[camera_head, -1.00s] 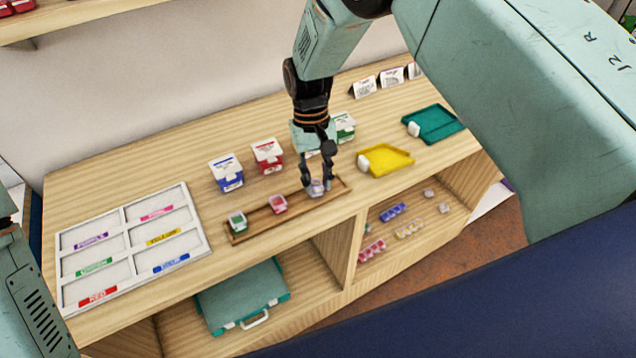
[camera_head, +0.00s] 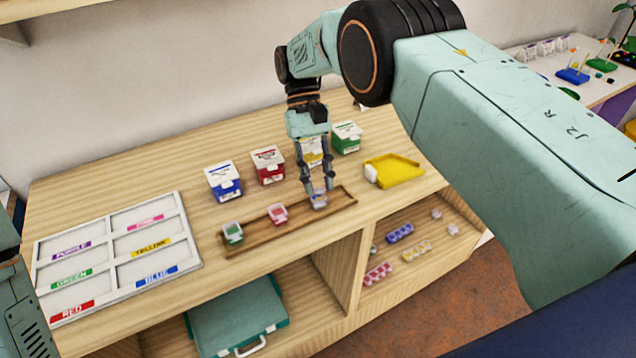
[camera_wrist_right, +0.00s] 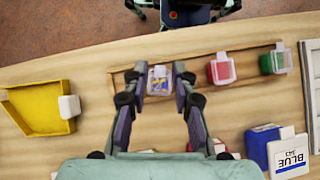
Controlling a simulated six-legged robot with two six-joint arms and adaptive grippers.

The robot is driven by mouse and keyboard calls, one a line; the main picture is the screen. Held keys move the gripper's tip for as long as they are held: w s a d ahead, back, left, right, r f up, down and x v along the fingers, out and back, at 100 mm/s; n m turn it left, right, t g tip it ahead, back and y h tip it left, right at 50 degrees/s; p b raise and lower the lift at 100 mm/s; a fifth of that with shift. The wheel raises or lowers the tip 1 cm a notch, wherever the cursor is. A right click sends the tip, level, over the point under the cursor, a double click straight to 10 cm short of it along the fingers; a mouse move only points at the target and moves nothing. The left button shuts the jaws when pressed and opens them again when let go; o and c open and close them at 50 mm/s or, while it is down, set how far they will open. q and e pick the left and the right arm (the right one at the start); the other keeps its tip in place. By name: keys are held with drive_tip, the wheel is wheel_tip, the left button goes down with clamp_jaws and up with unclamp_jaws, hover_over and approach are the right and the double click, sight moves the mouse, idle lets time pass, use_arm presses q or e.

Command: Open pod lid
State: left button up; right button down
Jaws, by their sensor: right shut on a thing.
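A small clear pod (camera_head: 319,199) stands in the right part of a narrow wooden tray (camera_head: 343,204). Its contents look purple in the head view; in the right wrist view the pod (camera_wrist_right: 160,81) shows blue and yellow. My right gripper (camera_head: 320,190) points down and is shut on this pod, one fingertip on each side. It also shows in the right wrist view (camera_wrist_right: 157,76). I cannot tell whether the pod's lid is raised. A red pod (camera_head: 277,214) and a green pod (camera_head: 232,232) stand in the same tray, to the left. Only part of my left arm shows, without its gripper.
Blue (camera_head: 224,182), red (camera_head: 268,166) and green (camera_head: 346,137) boxes stand behind the tray. A yellow scoop-shaped tray (camera_head: 395,170) lies to the right. A white labelled board (camera_head: 116,215) lies to the left. Shelves below hold a teal case (camera_head: 236,315) and bead strips.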

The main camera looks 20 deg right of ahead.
sight(318, 190)
idle(0.4)
drive_tip(key=c, duration=1)
unclamp_jaws()
drive_tip(key=shift+c, duration=0.2)
drive_tip(key=shift+r, duration=0.1)
wheel_tip(318, 190, up, 10)
